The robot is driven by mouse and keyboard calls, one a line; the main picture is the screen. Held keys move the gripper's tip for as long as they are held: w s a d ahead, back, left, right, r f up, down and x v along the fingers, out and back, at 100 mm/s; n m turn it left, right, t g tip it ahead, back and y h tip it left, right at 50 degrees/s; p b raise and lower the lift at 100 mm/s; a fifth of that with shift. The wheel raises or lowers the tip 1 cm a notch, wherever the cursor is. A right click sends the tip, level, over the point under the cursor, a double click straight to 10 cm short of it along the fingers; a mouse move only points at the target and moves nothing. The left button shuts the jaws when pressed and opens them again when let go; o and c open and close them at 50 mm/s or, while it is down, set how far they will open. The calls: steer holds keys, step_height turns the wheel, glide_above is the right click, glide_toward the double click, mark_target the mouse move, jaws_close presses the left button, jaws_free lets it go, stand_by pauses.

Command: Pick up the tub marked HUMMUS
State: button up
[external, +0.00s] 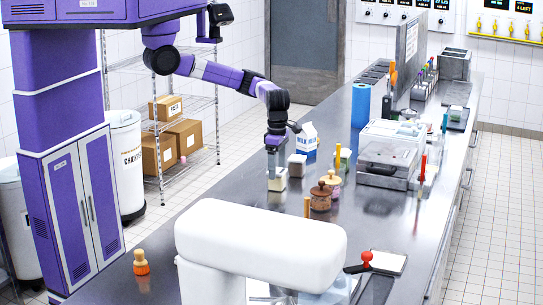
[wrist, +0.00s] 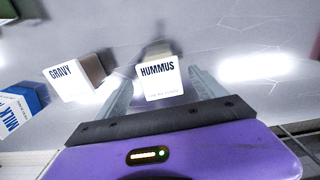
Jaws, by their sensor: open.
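The tub marked HUMMUS (wrist: 159,84) has a white lid with dark letters. In the wrist view it lies between the two fingers of my gripper (wrist: 162,74), with a gap visible on each side. My gripper is open. In the external view my gripper (external: 277,168) points straight down over the counter, with the pale tub (external: 278,184) low between its fingers. The fingers partly hide the tub there. The tub appears to stand upright on the counter.
A tub marked GRAVY (wrist: 72,80) stands close by on the left in the wrist view, beside a MILK carton (wrist: 22,108). Brown wooden jars (external: 320,197) stand to the right in the external view. The steel counter (external: 235,183) is clear to the left.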

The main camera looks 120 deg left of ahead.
mark_target(279, 184)
steer(key=shift+f, duration=1.7)
steer(key=c, duration=1.6)
steer(key=shift+c, duration=0.2)
steer(key=shift+r, duration=0.1)
